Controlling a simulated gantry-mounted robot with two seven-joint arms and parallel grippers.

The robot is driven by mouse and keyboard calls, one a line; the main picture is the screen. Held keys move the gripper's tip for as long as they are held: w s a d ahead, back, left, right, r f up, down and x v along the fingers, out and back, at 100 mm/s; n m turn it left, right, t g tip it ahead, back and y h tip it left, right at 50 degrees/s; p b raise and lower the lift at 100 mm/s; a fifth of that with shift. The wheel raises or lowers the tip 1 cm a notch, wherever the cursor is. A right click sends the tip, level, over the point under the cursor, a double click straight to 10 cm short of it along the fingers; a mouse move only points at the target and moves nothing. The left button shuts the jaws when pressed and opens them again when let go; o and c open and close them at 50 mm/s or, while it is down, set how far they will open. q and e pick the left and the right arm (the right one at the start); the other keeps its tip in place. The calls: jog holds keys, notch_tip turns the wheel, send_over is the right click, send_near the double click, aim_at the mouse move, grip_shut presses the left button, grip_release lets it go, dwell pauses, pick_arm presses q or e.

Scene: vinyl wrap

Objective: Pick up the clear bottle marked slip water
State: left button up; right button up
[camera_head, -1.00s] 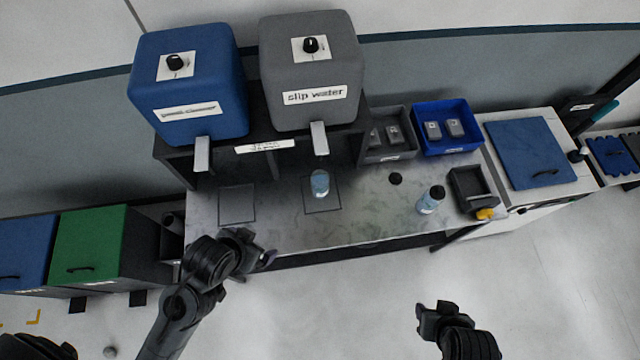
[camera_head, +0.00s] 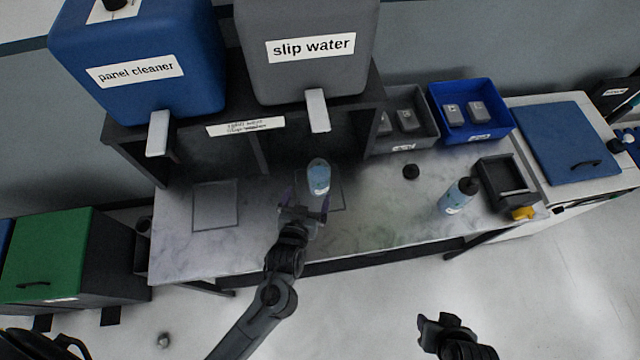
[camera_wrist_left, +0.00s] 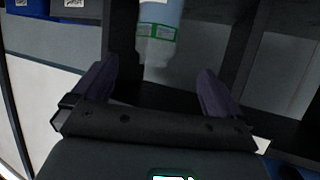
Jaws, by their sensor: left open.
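A clear bottle with light blue contents (camera_head: 318,177) stands on a square mat under the grey slip water dispenser. It shows in the left wrist view as a bottle with a green-edged label (camera_wrist_left: 157,36), between and beyond the fingers; its marking is not legible. My left gripper (camera_head: 309,203) is open just in front of the bottle, with its fingers (camera_wrist_left: 154,84) spread to either side. It does not grip the bottle. My right gripper (camera_head: 442,325) is in front of the table at the lower right; its jaws are too unclear to judge.
The grey dispenser (camera_head: 308,75) and blue panel cleaner dispenser (camera_head: 145,85) stand on a dark shelf, spouts hanging down. A second bottle with a dark cap (camera_head: 457,197), a small black cap (camera_head: 410,171) and a dark tray (camera_head: 505,185) are on the right. Blue bin (camera_head: 492,134) stands behind.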

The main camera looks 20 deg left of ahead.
aim_at(319, 171)
pick_arm(q)
jog(key=shift+d+b+x, duration=0.15)
jog(key=shift+b+x, duration=0.25)
jog(key=shift+x, duration=2.5)
jog(key=shift+d+b+x, duration=0.2)
jog(key=shift+b+x, duration=0.15)
jog(key=shift+x, duration=2.55)
jog(key=shift+r, duration=0.15)
jog(key=c, duration=1.4)
jog(key=shift+r, duration=0.2)
